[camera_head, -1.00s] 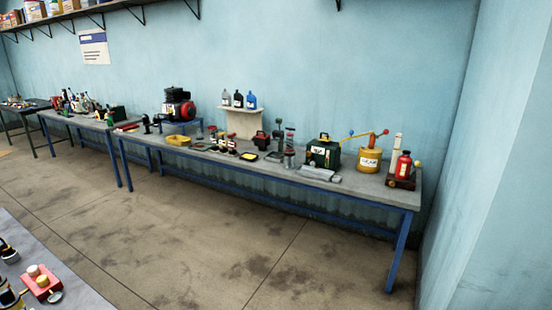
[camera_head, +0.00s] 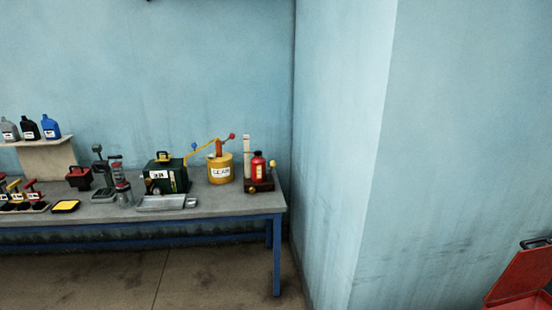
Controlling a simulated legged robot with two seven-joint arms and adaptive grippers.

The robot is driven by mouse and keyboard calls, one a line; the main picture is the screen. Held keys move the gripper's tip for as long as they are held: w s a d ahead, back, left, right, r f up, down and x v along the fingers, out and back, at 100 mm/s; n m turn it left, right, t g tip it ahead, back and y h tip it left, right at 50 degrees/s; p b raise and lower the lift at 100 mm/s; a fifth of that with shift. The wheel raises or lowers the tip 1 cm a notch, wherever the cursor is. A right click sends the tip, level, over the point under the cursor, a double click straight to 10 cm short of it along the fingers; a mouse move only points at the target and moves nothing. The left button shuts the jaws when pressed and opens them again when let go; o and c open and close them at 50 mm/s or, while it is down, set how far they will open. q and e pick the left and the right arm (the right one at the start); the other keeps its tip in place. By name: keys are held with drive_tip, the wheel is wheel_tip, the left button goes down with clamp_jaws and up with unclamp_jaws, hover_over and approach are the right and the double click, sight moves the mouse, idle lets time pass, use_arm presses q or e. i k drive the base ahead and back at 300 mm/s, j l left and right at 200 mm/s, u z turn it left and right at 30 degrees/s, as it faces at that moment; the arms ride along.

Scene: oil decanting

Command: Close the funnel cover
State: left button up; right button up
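No funnel or funnel cover can be made out for certain at this distance. A yellow round container (camera_head: 221,170) with a white label stands toward the right end of the workbench (camera_head: 222,207). An orange upright piece rises from its top, and arms with a red knob (camera_head: 232,136) and a blue knob (camera_head: 194,146) show above and beside it. A red bottle (camera_head: 258,168) stands to its right on a dark base with a white upright post. A dark green box (camera_head: 168,176) with a yellow handle is to its left. Neither of my grippers is in view.
A silver tray (camera_head: 160,203) lies near the bench's front edge. Bottles (camera_head: 50,128) stand on a raised stand at left. A red open-lidded box (camera_head: 523,277) is at the lower right. A wall corner bounds the bench's right side; floor in front is clear.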

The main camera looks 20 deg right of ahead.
sight(530, 270)
drive_tip(key=i+z, duration=0.15)
drive_tip(key=i, duration=1.75)
drive_tip(key=i+z, duration=0.15)
drive_tip(key=z, duration=0.25)
drive_tip(key=i+j+z, duration=0.1)
drive_tip(key=z, duration=0.3)
drive_tip(key=i+j+z, duration=0.1)
drive_tip(key=i+z, duration=0.15)
drive_tip(key=z, duration=0.15)
drive_tip(key=i+j+z, duration=0.1)
drive_tip(key=z, duration=0.3)
drive_tip(key=j+z, duration=0.1)
drive_tip(key=z, duration=1.95)
